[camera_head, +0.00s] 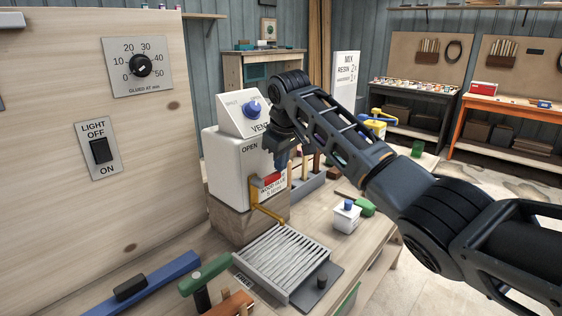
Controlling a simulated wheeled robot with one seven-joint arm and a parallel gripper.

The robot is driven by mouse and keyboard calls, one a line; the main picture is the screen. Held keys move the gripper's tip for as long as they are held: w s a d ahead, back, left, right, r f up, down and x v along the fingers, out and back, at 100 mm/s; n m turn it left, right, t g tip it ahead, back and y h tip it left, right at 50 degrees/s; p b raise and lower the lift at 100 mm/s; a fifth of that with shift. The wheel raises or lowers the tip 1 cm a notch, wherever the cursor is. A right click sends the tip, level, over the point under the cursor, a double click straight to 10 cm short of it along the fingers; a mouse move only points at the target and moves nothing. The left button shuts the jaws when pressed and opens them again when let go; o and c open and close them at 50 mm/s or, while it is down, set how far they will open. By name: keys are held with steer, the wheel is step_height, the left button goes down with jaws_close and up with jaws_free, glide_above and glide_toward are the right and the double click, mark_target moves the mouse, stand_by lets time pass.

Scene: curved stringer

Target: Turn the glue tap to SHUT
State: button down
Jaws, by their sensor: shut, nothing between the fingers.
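The glue dispenser (226,163) is a white box on a wooden block, with the word OPEN printed on its upper front. A red part and a white label (271,189) with small print show low on its front. A yellow pipe (257,212) comes out below them. My gripper (282,161) points down close in front of the box, to the right of the word OPEN. It is shut, with nothing in it. My gripper and wrist cover part of the box front, so the tap's handle and any SHUT mark cannot be made out. I cannot tell whether my fingers touch the tap.
A VENT unit with a blue knob (252,108) sits on top of the box. A slatted grey tray (288,262) lies below the pipe. A white tub (346,217) stands to the right. A green-handled tool (205,275) and a blue bar (147,284) lie in front.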

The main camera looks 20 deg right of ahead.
step_height(320, 180, up, 4)
steer(key=p, duration=0.2)
steer(key=shift+w+r+p, duration=0.1)
steer(key=shift+r+p, duration=0.1)
steer(key=shift+p, duration=0.1)
steer(key=s+d+r+b, duration=0.1)
steer(key=d+r, duration=0.3)
steer(key=r, duration=0.4)
steer(key=shift+s+d+r+b, duration=0.15)
steer(key=shift+d+r+b, duration=0.05)
steer(key=shift+b, duration=0.65)
